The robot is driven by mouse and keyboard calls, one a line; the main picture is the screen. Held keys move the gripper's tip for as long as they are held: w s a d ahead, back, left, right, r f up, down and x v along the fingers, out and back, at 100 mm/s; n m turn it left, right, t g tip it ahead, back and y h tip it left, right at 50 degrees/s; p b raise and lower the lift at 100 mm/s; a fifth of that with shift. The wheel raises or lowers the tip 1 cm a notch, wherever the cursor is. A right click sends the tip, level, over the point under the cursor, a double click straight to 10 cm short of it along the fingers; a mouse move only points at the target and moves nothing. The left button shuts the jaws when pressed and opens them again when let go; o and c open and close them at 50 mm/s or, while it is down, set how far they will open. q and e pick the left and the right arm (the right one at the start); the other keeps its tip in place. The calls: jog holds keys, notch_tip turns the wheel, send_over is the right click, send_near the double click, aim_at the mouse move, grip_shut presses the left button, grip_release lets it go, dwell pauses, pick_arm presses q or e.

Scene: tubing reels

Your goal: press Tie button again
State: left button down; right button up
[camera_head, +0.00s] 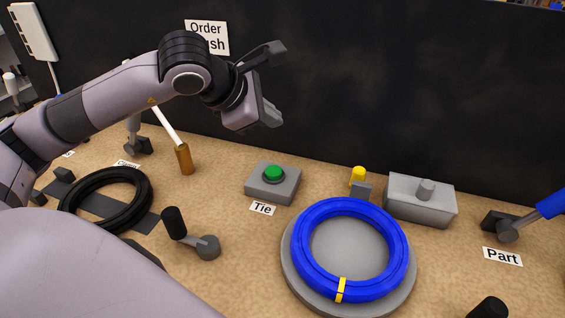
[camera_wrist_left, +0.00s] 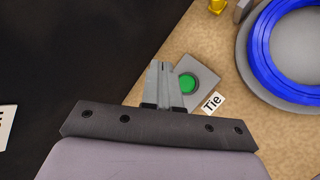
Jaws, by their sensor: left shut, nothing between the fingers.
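The Tie button is a green round button (camera_head: 273,173) on a grey box (camera_head: 262,190), with a "Tie" label (camera_head: 263,208) on the bench in front of it. The button also shows in the left wrist view (camera_wrist_left: 187,84), just right of the fingertips. My left gripper (camera_head: 270,115) is above and behind the button box in the head view, clear of it. Its fingers are shut and empty, and they also show in the left wrist view (camera_wrist_left: 160,66). My right gripper is not in view.
A blue tubing coil (camera_head: 388,222) with one yellow tie lies on a round grey plate (camera_head: 288,262) to the right. A grey box with a knob (camera_head: 420,204) and a yellow-topped post (camera_head: 358,176) stand behind it. A black coil (camera_head: 139,203) and a black-handled crank (camera_head: 174,224) are to the left.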

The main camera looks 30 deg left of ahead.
pick_arm(q)
jog(key=shift+s, duration=0.1)
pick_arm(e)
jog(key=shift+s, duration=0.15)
pick_arm(q)
jog(key=shift+f, duration=0.1)
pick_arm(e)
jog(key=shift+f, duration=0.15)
pick_arm(q)
jog(key=b, duration=0.4)
send_over(271, 172)
notch_tip(271, 172, down, 7)
jog(key=shift+f+b, duration=0.4)
jog(key=shift+b, duration=0.15)
jog(key=shift+f+b, duration=0.4)
jog(key=shift+b, duration=0.1)
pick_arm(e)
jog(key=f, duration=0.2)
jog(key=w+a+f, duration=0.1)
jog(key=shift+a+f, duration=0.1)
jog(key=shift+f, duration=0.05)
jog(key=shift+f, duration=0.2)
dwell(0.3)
pick_arm(q)
jog(key=shift+f+b, duration=0.4)
jog(key=shift+b, duration=0.35)
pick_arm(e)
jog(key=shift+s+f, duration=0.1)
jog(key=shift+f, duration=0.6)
